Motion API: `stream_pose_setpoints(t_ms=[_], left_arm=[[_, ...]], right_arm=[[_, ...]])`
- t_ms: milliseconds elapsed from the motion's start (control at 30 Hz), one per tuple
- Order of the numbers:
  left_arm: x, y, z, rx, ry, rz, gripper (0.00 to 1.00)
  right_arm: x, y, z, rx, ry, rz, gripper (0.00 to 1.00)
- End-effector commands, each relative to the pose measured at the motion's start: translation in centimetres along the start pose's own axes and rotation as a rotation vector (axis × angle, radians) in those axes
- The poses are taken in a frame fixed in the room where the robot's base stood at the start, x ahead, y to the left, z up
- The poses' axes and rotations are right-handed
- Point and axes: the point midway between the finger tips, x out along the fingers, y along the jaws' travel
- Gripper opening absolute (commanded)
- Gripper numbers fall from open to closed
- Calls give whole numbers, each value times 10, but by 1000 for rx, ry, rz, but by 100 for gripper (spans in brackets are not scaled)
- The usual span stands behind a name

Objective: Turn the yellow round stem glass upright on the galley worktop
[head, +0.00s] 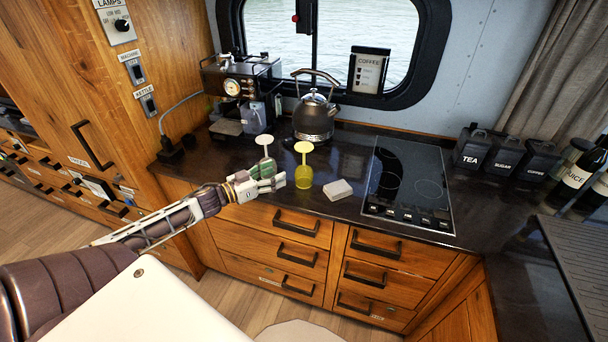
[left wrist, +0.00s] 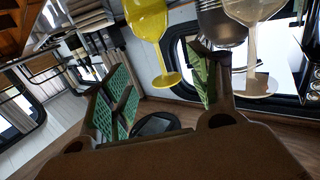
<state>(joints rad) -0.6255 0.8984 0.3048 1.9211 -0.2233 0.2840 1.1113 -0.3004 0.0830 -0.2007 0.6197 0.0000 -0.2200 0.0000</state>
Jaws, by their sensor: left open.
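The yellow round stem glass (head: 304,176) stands upside down on the dark galley worktop (head: 335,222), rim down and pale foot up. It also shows in the left wrist view (left wrist: 148,22), where the picture is turned over and its foot hangs toward the gap between my fingers. My left gripper (head: 281,179) is open and empty, just left of the glass at about bowl height. Its green-padded fingers (left wrist: 160,90) show apart in the left wrist view. Whether they touch the glass I cannot tell. My right gripper is not in view.
A second, clear stem glass (head: 265,142), also foot up, stands behind my left gripper. A kettle (head: 314,120) and coffee machine (head: 238,90) stand behind. Free worktop lies around the block.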

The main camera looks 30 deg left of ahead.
Motion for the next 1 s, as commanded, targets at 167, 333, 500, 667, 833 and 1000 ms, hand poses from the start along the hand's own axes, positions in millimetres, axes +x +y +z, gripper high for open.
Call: stream_pose_setpoints(t_ms=[167, 333, 500, 667, 833, 1000], left_arm=[[11, 0, -1, 2, 2, 2, 61], [20, 0, -1, 3, 1, 1, 61], [29, 0, -1, 2, 1, 1, 61], [38, 0, -1, 2, 2, 1, 61], [47, 0, -1, 3, 1, 1, 61], [55, 0, -1, 2, 2, 1, 61]], right_arm=[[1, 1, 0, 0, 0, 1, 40], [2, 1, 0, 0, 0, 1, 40], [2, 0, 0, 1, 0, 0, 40], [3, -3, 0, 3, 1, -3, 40], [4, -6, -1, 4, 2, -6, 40], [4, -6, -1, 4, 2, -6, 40]])
